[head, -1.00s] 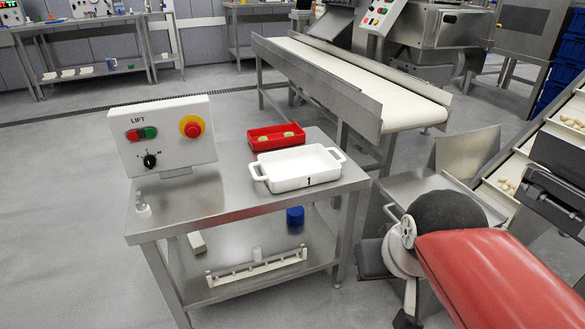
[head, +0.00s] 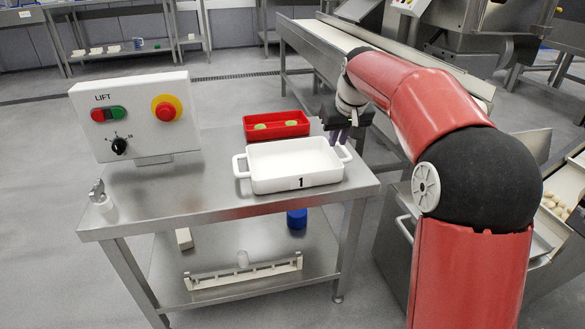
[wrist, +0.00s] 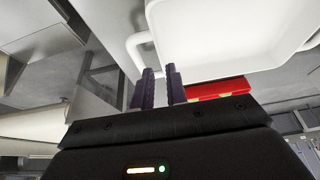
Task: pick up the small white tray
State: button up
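The small white tray (head: 268,184) stands on the steel table, with a handle at each end and a black "1" on its front wall. My gripper (head: 339,138) is at the tray's right end, close to the right handle (head: 346,153). In the wrist view the tray (wrist: 225,38) fills the top, with its handle (wrist: 136,48) just beyond the fingertips. My gripper's two dark purple fingers (wrist: 160,72) stand apart with a narrow empty gap. The handle does not appear to be between them.
A red tray (head: 276,132) with green pieces sits right behind the white tray; it also shows in the wrist view (wrist: 222,88). The LIFT control box (head: 137,115) stands at the table's left.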

aim_at(333, 150)
jog(key=b+x, duration=0.1)
jog(key=x, duration=0.4)
jog(key=shift+w+a+f, duration=0.1)
jog(key=shift+w+f, duration=0.05)
jog(key=shift+f, duration=0.25)
grip_shut()
jog(key=shift+r, duration=0.1)
